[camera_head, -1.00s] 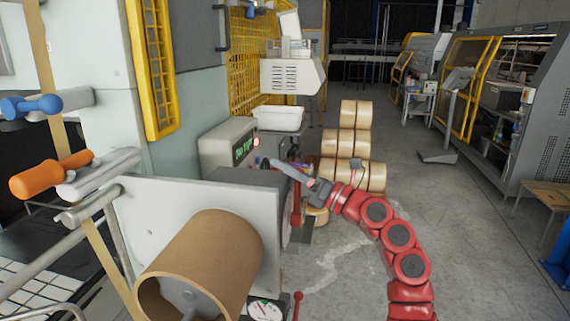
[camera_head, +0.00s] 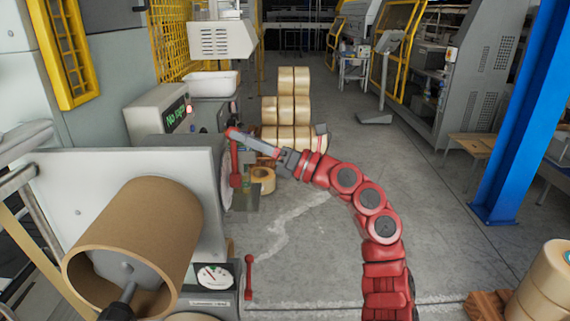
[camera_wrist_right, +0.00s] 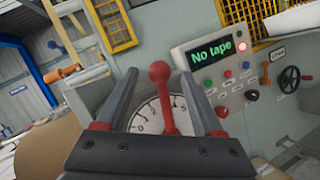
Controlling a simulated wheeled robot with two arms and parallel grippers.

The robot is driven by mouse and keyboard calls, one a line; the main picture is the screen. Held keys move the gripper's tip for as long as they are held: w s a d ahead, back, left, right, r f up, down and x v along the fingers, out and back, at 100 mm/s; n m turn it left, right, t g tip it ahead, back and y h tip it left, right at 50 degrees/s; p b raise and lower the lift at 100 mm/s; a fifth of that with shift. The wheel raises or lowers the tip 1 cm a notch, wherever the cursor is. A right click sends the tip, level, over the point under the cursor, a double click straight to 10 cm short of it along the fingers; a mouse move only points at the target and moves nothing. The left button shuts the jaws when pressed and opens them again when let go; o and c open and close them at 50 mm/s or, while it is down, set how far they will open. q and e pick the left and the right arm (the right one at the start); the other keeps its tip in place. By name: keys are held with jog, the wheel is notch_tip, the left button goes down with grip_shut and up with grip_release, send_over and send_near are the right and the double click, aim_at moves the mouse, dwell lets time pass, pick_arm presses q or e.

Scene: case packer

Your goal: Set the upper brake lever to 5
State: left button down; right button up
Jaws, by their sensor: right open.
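The upper brake lever (camera_head: 235,160) is red with a round knob and stands at the right side of the machine's side plate. In the wrist view the same lever (camera_wrist_right: 162,90) points upward across a white dial (camera_wrist_right: 147,118) with black numbers; it stands between the 2 and the 5 (camera_wrist_right: 181,105). My right gripper (camera_head: 238,135) is open at the lever's top in the head view. In the wrist view its fingers (camera_wrist_right: 143,40) stand on either side of the lever, with gaps to both. The left gripper is not in view.
A lower red lever (camera_head: 249,275) stands beside a small gauge (camera_head: 213,276). A cardboard roll (camera_head: 140,235) sits in front of the side plate. The control box (camera_head: 160,112) shows "No tape". Tape rolls (camera_head: 290,110) are stacked behind; the floor to the right is mostly clear.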

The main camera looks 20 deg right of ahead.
jog(key=b+v, duration=0.3)
jog(key=v, duration=0.7)
jog(key=shift+s+d, duration=0.15)
jog(key=shift+d, duration=0.05)
jog(key=shift+f, duration=0.15)
